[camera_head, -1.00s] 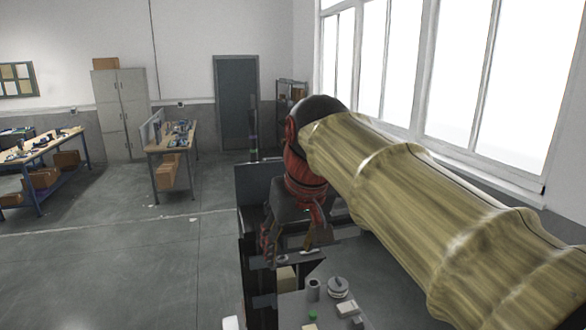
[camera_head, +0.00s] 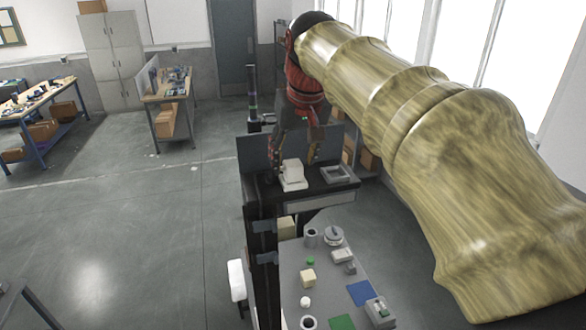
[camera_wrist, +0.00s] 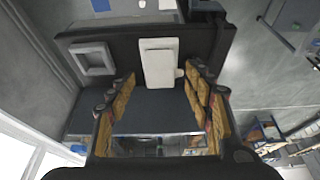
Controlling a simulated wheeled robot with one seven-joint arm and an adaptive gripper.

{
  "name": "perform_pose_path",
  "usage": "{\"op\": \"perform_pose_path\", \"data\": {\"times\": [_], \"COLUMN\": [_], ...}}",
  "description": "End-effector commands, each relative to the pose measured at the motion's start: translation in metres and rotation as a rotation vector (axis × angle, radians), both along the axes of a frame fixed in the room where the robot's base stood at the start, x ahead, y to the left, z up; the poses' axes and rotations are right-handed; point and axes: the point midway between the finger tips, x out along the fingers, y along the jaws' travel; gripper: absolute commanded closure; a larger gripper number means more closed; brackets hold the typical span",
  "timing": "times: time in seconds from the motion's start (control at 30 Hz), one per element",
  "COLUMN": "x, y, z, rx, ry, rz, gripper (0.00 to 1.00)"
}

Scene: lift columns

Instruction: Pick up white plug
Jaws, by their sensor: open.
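A white blocky piece (camera_head: 292,174), which looks like the white plug, sits on a black platform (camera_head: 325,186) in the head view. In the wrist view the white piece (camera_wrist: 158,62) shows as an upright rectangle with a small knob on its right side. My gripper (camera_head: 295,160) is at this piece, with its fingers spread. In the wrist view my gripper (camera_wrist: 161,78) has its yellow-brown fingers wide apart, left and right of the piece's lower part. Whether a finger touches it, I cannot tell. Nothing is held.
A grey square frame (camera_head: 337,174) lies on the platform, right of the white piece. Nearer, a grey table (camera_head: 330,285) carries a small white round piece (camera_head: 305,302), a beige cube (camera_head: 307,278) and several other parts. A dark upright panel (camera_head: 254,157) stands behind the platform.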

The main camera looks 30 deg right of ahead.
Motion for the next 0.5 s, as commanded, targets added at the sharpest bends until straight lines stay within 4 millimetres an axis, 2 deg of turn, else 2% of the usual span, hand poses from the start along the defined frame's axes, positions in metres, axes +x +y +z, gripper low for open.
{"op": "perform_pose_path", "data": {"times": [0.2,0.43,0.5], "x": [0.008,0.009,0.009], "y": [-0.002,-0.002,-0.002], "z": [-0.019,-0.021,-0.021], "rx": [0.0,0.0,0.0], "ry": [0.0,-0.001,-0.001], "rz": [0.0,0.0,0.0], "gripper": [0.48,0.48,0.52]}}
